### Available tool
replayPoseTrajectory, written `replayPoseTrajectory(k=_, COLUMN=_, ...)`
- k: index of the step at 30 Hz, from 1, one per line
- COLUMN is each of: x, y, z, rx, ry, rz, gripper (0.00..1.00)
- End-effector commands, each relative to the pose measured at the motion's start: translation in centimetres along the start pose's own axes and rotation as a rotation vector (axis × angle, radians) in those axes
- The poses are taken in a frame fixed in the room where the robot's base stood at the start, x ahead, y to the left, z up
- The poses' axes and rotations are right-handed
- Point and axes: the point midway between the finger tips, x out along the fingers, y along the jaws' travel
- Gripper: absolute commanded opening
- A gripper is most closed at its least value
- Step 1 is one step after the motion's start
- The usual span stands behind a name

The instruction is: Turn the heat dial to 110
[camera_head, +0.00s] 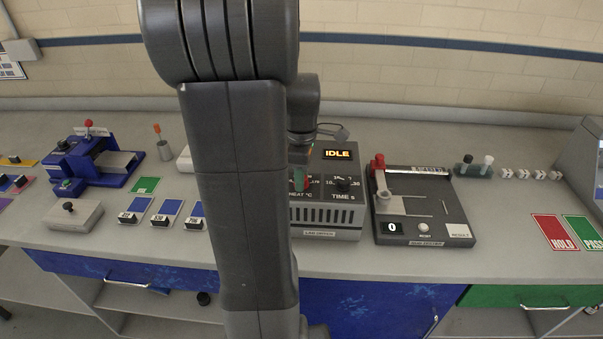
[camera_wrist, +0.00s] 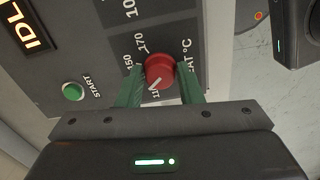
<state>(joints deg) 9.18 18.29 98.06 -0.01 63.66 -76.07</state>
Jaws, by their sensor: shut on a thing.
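The red heat dial (camera_wrist: 160,70) is in the middle of the wrist view, on the dark panel of the stenter dryer (camera_head: 326,215). My gripper (camera_wrist: 159,84) has one green finger on each side of the dial and is shut on it. The dial's white pointer line points down and left in the wrist view, towards a partly hidden mark that begins with 11. The marks 150 and 170 show beside the dial. In the head view my arm covers part of the dryer, and the dial is mostly hidden there.
The dryer's display (camera_head: 338,154) reads IDLE. The black time dial (camera_head: 342,185) is right of the heat dial in the head view. A green start button (camera_wrist: 72,91) is on the panel. A tester (camera_head: 422,205) stands close to the dryer's right.

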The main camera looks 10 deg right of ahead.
Motion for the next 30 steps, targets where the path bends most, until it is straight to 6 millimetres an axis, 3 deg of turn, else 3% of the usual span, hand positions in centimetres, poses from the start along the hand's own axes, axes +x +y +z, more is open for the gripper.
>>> replayPoseTrajectory(k=15, x=-0.06, y=0.04, z=-0.02, rx=-0.406, ry=0.0, rz=0.002, gripper=0.1)
replayPoseTrajectory(k=30, x=-0.05, y=0.05, z=-0.02, rx=-0.532, ry=0.0, rz=0.002, gripper=0.1)
